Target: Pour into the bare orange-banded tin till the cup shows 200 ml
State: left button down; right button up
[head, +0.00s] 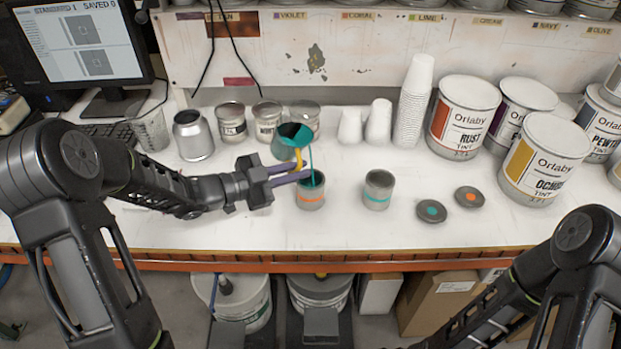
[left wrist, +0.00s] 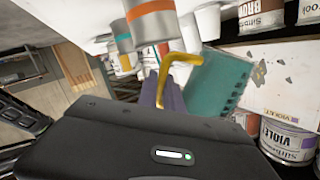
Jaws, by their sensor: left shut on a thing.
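My left gripper (head: 288,173) is shut on the yellow handle of a teal measuring cup (head: 285,148). The cup is tipped to the right, and a thin teal stream falls from its lip into the open orange-banded tin (head: 311,192). In the left wrist view the cup (left wrist: 213,84) shows dark graduation marks, but I cannot read the level. The orange-banded tin (left wrist: 150,20) also shows there. A similar open tin with a teal band (head: 378,190) stands to the right. My right gripper is out of view.
Two dark lids, one with a teal dot (head: 431,211) and one with an orange dot (head: 469,197), lie at right. Large labelled cans (head: 463,117) and stacked white cups (head: 412,105) stand behind. Small tins and a silver canister (head: 193,136) stand left of the cup. The front bench edge is clear.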

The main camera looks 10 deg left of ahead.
pick_arm(q)
jog(key=shift+w+a+f+m+b, duration=0.15)
jog(key=shift+a+f+m+b, duration=0.1)
jog(key=shift+m+b, duration=0.35)
dwell(3.1)
jog(key=shift+w+a+m+t+y+b, duration=0.25)
jog(key=shift+m+t+y+b, duration=0.2)
jog(key=shift+m+y, duration=0.25)
dwell(3.6)
